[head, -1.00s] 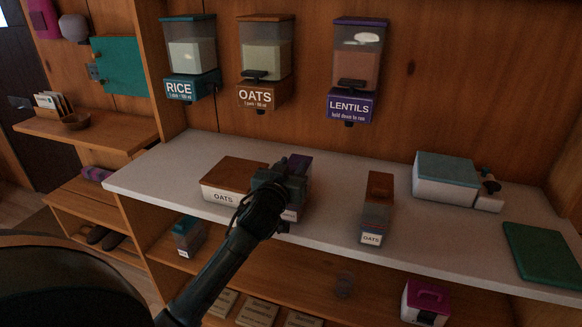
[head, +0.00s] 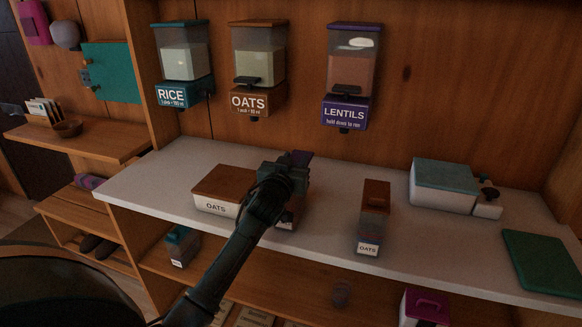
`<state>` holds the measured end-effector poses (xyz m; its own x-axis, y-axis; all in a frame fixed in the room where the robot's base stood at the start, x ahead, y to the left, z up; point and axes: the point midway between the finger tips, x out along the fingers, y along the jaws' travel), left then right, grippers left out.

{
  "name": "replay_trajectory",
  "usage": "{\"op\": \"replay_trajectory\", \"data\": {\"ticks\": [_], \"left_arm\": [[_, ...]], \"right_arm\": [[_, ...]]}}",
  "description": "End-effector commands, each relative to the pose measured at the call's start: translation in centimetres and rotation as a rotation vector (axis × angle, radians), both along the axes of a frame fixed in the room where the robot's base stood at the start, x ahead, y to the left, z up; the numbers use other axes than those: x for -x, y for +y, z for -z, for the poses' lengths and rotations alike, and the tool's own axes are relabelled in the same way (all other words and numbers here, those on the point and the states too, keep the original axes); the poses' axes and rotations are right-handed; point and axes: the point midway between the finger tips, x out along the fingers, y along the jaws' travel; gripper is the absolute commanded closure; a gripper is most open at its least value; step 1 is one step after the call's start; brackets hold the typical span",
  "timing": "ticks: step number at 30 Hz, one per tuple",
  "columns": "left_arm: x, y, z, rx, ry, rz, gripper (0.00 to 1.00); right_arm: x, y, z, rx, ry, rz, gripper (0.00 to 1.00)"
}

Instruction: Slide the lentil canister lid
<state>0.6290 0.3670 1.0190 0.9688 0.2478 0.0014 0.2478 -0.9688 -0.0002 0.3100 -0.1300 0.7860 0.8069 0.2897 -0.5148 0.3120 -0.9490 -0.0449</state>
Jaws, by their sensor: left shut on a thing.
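The lentil canister (head: 289,218) stands on the white counter, mostly hidden behind my left gripper. A purple patch of its lid (head: 301,157) shows just beyond the gripper. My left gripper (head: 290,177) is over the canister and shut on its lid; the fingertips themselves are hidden. How far the lid is slid cannot be told. My right gripper is not in view.
A brown-lidded OATS box (head: 222,189) stands close left of the canister, and a narrow OATS canister (head: 373,217) to the right. A teal-lidded box (head: 443,186) and green board (head: 540,262) lie further right. The lentils dispenser (head: 346,113) hangs above.

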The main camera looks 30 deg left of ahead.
Motion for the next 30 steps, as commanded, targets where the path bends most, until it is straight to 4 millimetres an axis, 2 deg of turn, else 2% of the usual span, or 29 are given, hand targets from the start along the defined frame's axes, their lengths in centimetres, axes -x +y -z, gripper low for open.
{"op": "replay_trajectory", "data": {"ticks": [7,8,15,25,30], "left_arm": [[0.0,0.0,0.2,0.001,0.005,0.000,1.00],[0.0,0.0,0.2,0.001,0.005,0.000,0.65],[0.0,0.0,0.2,0.001,0.004,0.000,0.46],[0.4,-0.1,0.3,0.001,0.005,0.000,0.45],[2.6,-0.7,0.4,0.001,0.005,0.001,0.45]], "right_arm": [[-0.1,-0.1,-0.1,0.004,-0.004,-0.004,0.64],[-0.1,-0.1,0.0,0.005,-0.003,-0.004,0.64],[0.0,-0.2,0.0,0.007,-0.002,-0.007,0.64],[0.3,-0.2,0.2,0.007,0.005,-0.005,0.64],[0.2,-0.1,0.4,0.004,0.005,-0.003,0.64]]}}
